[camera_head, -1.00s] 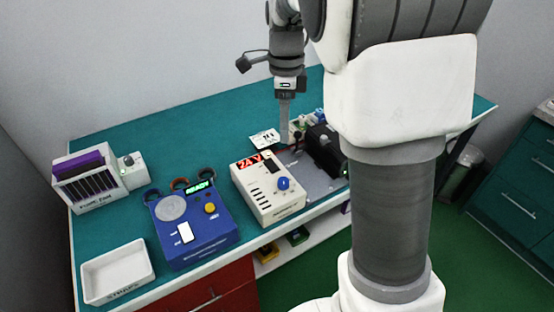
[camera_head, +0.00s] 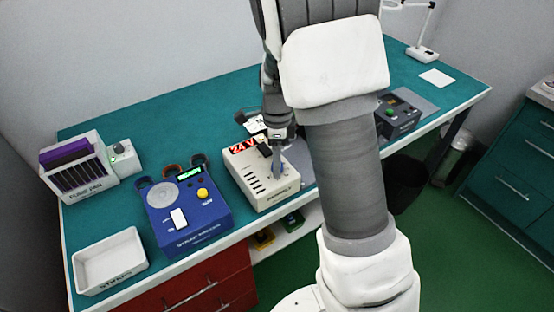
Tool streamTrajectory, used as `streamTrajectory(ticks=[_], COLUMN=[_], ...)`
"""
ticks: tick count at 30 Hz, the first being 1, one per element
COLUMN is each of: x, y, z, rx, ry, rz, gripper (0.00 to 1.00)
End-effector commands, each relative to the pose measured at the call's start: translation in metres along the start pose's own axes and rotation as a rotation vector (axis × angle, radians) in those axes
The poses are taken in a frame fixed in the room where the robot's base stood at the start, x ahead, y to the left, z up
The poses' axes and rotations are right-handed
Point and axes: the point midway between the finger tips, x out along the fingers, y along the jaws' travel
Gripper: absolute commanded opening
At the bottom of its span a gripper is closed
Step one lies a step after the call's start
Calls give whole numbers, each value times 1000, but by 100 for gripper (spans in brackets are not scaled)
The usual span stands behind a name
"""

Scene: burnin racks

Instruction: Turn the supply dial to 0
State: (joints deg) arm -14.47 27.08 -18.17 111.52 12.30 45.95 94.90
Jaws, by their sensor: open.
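The supply is a cream box (camera_head: 259,184) on the teal bench, with a red lit display (camera_head: 243,146) reading 24 V. Its blue dial (camera_head: 281,170) shows only in small part behind my fingers. My gripper (camera_head: 276,172) is open and points down at the dial, with its fingertips at or just above it. I cannot tell whether the fingers touch the dial or stand around it. The dial's pointer setting is hidden.
Left of the supply stands a blue device (camera_head: 186,222) with a yellow knob and green display. A white tray (camera_head: 108,264) and a fuse rack (camera_head: 77,172) are further left. A dark box (camera_head: 399,118) stands right of my arm.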

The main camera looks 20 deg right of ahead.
Motion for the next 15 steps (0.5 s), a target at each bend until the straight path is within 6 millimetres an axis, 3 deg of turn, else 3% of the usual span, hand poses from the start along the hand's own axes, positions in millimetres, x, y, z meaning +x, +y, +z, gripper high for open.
streamTrajectory(ticks=[8, 15], x=[1, 1], y=[0, 0], z=[0, 0], rx=[0, 0], ry=[0, 0], rz=[0, 0], gripper=[68, 25])
